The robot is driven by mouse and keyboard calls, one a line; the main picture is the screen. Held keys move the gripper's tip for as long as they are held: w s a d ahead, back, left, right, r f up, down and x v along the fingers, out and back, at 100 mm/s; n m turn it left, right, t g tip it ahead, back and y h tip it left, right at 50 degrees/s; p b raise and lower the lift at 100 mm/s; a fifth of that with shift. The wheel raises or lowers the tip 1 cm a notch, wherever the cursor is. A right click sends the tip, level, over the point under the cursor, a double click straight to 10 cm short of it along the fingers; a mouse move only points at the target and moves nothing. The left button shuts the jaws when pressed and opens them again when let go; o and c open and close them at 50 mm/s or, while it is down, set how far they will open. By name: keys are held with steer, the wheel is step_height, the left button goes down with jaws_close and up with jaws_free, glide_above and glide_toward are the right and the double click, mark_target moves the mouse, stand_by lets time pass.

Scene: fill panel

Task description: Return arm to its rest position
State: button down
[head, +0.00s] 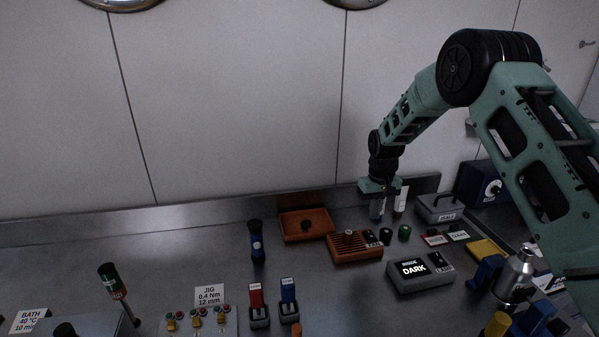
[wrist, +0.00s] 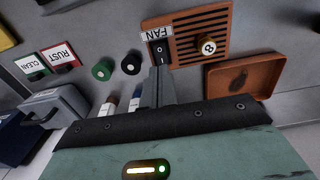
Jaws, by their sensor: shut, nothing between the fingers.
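My green arm reaches in from the right of the head view and bends down to my gripper (head: 379,194) over the back of the bench. In the wrist view my gripper (wrist: 159,72) has its dark fingers together with nothing between them. The fingertips appear near the lower end of the FAN switch (wrist: 158,52); I cannot tell whether they touch it. Two small tubes (wrist: 121,105) show beside the fingers, partly hidden by my gripper's body.
The slatted fan box (head: 355,247), brown tray (head: 305,225) and DARK display box (head: 420,274) are near my gripper. The grey case (head: 439,208) and blue box (head: 482,184) stand to the right. The wall is close behind. Bare bench lies left of the blue torch (head: 256,241).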

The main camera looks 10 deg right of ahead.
steer(key=s+a+r+n+b, duration=0.1)
steer(key=s+a+r, duration=0.2)
steer(key=s+a, duration=0.35)
steer(key=s+a+r+n+y+b, duration=0.1)
steer(key=s+a+r+n, duration=0.15)
steer(key=s+a, duration=0.35)
steer(key=s+a+r+b, duration=0.1)
steer(key=s+a+r, duration=0.35)
steer(key=a, duration=0.35)
steer(key=s+a+n+b, duration=0.2)
steer(key=s+n+b, duration=0.1)
steer(key=s, duration=2.1)
steer(key=shift+s+n, duration=0.25)
steer(key=shift+n, duration=0.4)
